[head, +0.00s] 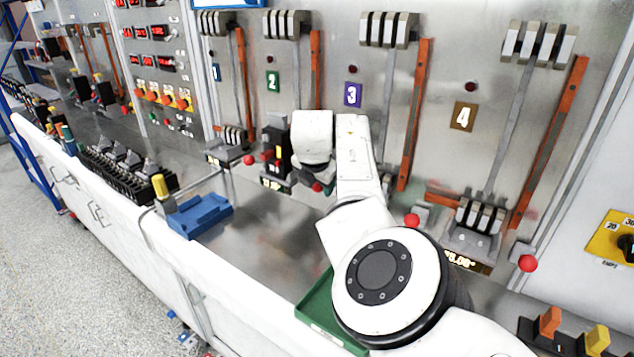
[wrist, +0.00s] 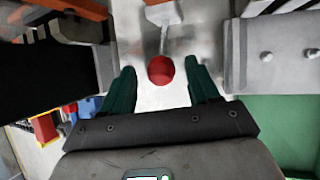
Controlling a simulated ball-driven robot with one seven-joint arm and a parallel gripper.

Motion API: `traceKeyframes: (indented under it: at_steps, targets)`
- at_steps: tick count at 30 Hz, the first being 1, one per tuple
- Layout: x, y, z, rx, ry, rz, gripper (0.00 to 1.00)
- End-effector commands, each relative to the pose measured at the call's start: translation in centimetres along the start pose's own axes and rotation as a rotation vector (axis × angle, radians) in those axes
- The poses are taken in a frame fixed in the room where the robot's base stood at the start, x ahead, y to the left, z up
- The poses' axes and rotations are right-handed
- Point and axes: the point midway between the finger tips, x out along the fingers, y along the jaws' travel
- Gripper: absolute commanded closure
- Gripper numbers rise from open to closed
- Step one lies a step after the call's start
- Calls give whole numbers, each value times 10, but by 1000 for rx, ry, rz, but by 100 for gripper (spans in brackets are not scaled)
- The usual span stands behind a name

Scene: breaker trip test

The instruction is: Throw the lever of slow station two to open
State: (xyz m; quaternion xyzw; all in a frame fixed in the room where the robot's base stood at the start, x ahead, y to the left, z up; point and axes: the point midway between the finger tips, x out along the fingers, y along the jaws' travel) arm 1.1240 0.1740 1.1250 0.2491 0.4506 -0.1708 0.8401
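Slow station two has a green number 2 plate (head: 272,80) on the metal panel. A black breaker with red and yellow parts (head: 276,150) stands below the plate, partly behind my arm. The lever's red ball knob (head: 317,187) shows just under my wrist. In the wrist view a red ball (wrist: 160,70) on a thin metal rod lies between the two dark green fingers of my gripper (wrist: 161,82). Gaps show on both sides of the ball, so the gripper is open around it without visible contact. My arm hides the gripper in the head view.
Red knobs of stations one (head: 249,160), three (head: 412,220) and four (head: 528,263) stand along the same bench. A blue tray (head: 200,215) and a green tray (head: 325,318) lie near the front edge. Bare bench shows between them. Grey blocks flank the fingers in the wrist view.

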Motion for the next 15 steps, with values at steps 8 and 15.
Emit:
traceKeyframes:
  at_steps: [8, 15]
  targets:
    - [0, 0, -1, -1, 1, -2, 40]
    - [-12, 1, 0, 1, 0, -3, 40]
